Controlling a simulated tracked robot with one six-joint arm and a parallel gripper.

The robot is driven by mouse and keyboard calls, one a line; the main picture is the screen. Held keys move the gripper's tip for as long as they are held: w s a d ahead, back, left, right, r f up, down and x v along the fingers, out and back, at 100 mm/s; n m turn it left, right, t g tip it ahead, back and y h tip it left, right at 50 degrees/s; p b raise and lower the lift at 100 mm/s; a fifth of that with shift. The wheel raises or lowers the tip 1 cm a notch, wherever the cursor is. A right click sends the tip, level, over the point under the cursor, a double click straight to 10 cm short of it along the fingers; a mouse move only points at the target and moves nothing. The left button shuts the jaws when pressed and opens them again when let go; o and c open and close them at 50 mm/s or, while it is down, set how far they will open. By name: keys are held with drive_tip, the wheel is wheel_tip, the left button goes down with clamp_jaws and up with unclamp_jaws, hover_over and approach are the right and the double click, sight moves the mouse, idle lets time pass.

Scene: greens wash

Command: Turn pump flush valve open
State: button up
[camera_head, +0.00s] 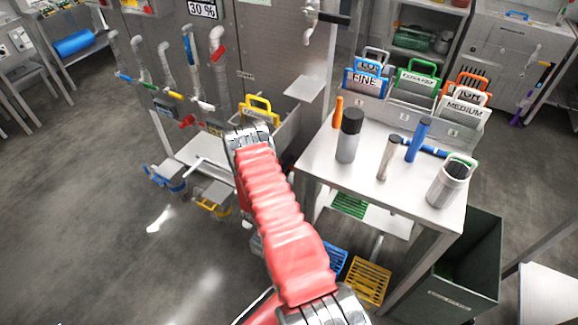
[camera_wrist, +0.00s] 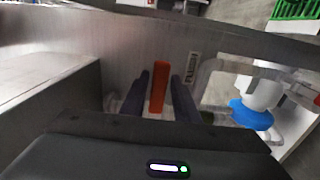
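In the wrist view an orange bar-shaped handle (camera_wrist: 159,84) stands out against a grey metal panel (camera_wrist: 115,60). A small label (camera_wrist: 193,68) with dark lettering, too small to read surely, is just right of it. My gripper (camera_wrist: 159,90) has its two dark fingers on either side of the handle, with narrow gaps showing. It is open, and contact cannot be made out. In the head view my red-sleeved arm hides the fingers and this handle.
A blue collar (camera_wrist: 250,114) on a white fitting, with a metal pipe, is close right of my gripper. A steel table (camera_head: 325,166) with bottles stands right of my arm. Pipes with coloured valves, including a red one (camera_head: 187,121), line the wall left.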

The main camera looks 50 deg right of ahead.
clamp_jaws()
drive_tip(key=shift+d, duration=0.1)
drive_tip(key=shift+w+a, duration=0.1)
drive_tip(key=shift+a, duration=0.1)
idle(0.4)
